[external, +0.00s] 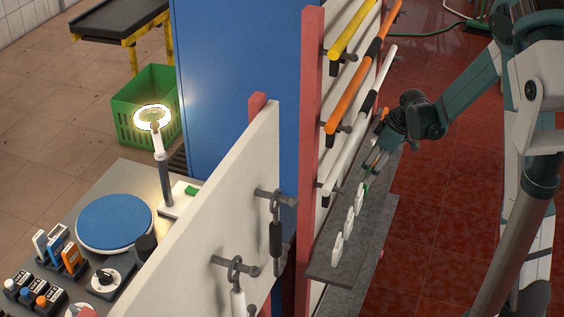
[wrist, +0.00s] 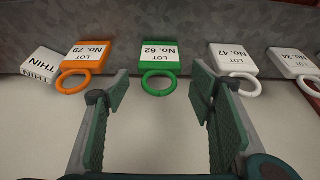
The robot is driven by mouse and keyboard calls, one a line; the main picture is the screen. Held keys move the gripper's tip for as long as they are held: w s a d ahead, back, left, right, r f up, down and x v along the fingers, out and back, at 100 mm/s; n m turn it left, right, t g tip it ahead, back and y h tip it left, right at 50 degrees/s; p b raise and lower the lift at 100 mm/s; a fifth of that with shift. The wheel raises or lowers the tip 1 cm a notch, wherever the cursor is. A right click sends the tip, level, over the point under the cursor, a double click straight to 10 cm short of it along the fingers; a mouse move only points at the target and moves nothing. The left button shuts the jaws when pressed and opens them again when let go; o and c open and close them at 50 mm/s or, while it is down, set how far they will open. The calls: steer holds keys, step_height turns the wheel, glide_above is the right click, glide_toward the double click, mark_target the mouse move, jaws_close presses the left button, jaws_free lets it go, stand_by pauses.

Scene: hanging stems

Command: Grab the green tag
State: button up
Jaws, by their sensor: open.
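The green tag (wrist: 156,53), labelled LOT No. 62, has a green ring (wrist: 158,84) on its near side in the wrist view. It sits at the edge of a grey surface, with the ring over a pale panel. My gripper (wrist: 160,88) is open, its two fingers to the left and right of the ring. The space between the fingers is empty, and I cannot tell how far they are from the tag in depth. In the external view my gripper (external: 372,165) is at the grey shelf, with a small patch of green beside it.
An orange tag (wrist: 87,54) and a THIN label (wrist: 40,64) lie left of the green tag. White tags No. 47 (wrist: 233,58) and No. 34 (wrist: 290,63) lie right. The grey shelf (external: 330,268) runs below a white panel with coloured bars (external: 347,42).

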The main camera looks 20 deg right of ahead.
steer(key=shift+b+x, duration=0.5)
steer(key=shift+x, duration=2.1)
steer(key=c, duration=0.8)
